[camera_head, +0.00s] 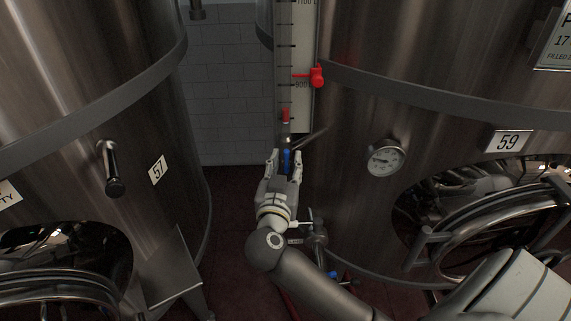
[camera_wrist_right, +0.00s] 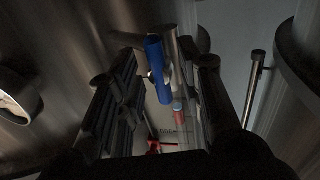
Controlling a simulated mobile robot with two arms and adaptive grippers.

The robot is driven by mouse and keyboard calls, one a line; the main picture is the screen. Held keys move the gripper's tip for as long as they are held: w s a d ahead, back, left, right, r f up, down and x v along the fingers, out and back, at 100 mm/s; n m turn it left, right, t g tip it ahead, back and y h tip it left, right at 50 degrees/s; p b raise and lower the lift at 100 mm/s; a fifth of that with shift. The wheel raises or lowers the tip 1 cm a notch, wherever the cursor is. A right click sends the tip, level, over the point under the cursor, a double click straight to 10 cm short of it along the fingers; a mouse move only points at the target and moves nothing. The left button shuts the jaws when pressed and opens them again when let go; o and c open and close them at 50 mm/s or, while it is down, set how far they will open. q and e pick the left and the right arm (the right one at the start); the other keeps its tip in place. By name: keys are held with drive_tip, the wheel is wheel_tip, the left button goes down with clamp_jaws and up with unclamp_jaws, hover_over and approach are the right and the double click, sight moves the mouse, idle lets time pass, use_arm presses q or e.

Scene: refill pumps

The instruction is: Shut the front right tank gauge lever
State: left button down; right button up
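A small blue lever (camera_head: 287,159) sits at the lower end of the gauge on the front of the tank marked 59 (camera_head: 350,220). The gauge has a tall pale scale (camera_head: 303,40). My right gripper (camera_head: 286,156) is open, with its fingers on either side of the lever. In the right wrist view the blue lever (camera_wrist_right: 157,56) stands between the two dark fingers (camera_wrist_right: 160,85), with gaps beside it. I cannot tell whether a finger touches it. My left gripper is not in view.
A red clamp (camera_head: 317,77) sits higher on the scale. A round dial (camera_head: 385,158) and an open manhole hatch (camera_head: 500,215) are on the tank at right. Tank 57 (camera_head: 130,60), with a dark handle (camera_head: 111,170), stands at left. A narrow gap lies between the tanks.

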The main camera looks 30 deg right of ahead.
clamp_jaws()
